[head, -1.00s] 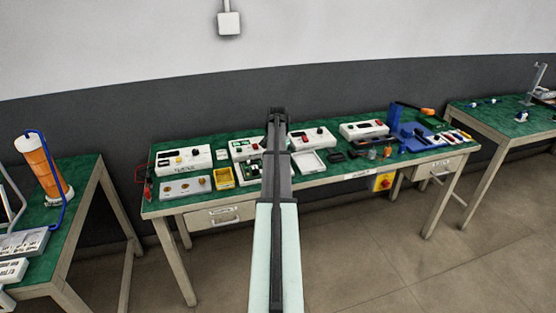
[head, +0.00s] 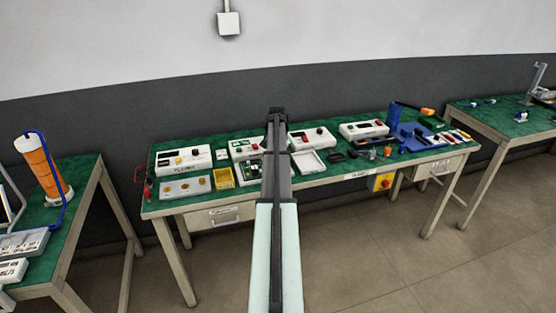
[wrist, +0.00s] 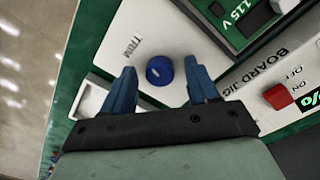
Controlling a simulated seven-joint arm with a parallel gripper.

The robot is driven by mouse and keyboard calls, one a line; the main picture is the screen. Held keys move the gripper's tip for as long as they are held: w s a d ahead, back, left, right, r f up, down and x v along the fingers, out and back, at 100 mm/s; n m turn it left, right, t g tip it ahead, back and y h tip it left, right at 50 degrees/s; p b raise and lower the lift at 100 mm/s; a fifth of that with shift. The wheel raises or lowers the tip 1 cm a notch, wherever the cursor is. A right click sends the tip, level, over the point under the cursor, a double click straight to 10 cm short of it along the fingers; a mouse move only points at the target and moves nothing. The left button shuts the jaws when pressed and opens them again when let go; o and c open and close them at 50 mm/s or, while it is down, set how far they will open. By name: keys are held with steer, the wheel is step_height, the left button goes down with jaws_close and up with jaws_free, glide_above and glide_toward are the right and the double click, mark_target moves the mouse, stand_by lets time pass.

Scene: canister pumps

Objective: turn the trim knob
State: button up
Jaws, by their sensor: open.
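The trim knob (wrist: 159,72) is a round blue knob on a light panel (wrist: 120,25), beside the printed word TRIM, in the wrist view. A small pale mark shows on its face. My gripper (wrist: 159,65) is open, with one blue finger on each side of the knob. I see gaps between the fingers and the knob, and no contact. How high the fingertips are above the panel is hard to tell. In the head view my arm covers this part of the bench, and I cannot make out the knob or the fingers there.
In the wrist view a red switch (wrist: 277,96) marked ON and OFF sits right of my gripper, and a green-framed display (wrist: 233,17) reading 115 V is above right. In the head view the green bench (head: 240,193) holds several instruments, a yellow bin (head: 223,177) and a white tray (head: 309,162).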

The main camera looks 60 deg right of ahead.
step_height(320, 180, up, 14)
steer(key=shift+w, duration=0.15)
stand_by(0.6)
steer(key=shift+f, duration=0.15)
stand_by(1.2)
